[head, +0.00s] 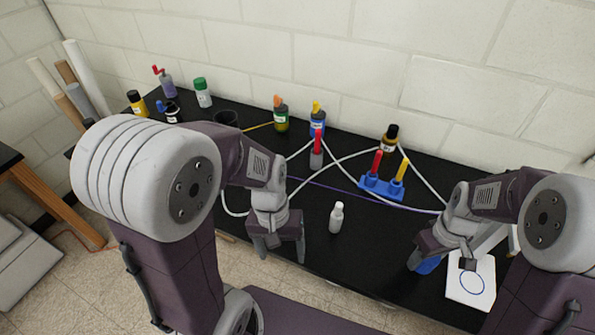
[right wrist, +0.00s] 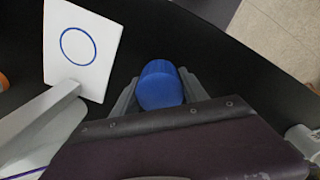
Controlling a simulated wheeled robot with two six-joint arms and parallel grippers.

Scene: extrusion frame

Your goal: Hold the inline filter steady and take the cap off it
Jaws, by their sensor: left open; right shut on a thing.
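A small pale bottle-shaped piece (head: 336,219), which looks like the inline filter, stands upright on the black table in the head view. Its narrow top shows no blue cap. My left gripper (head: 281,252) is open and empty, pointing down to the left of it and apart from it. The blue cap is beside a white square with a blue ring (right wrist: 78,60). I cannot tell whether the cap touches the table.
A blue holder (head: 381,188) with a red and a yellow stick stands behind. White and purple cables cross the table.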

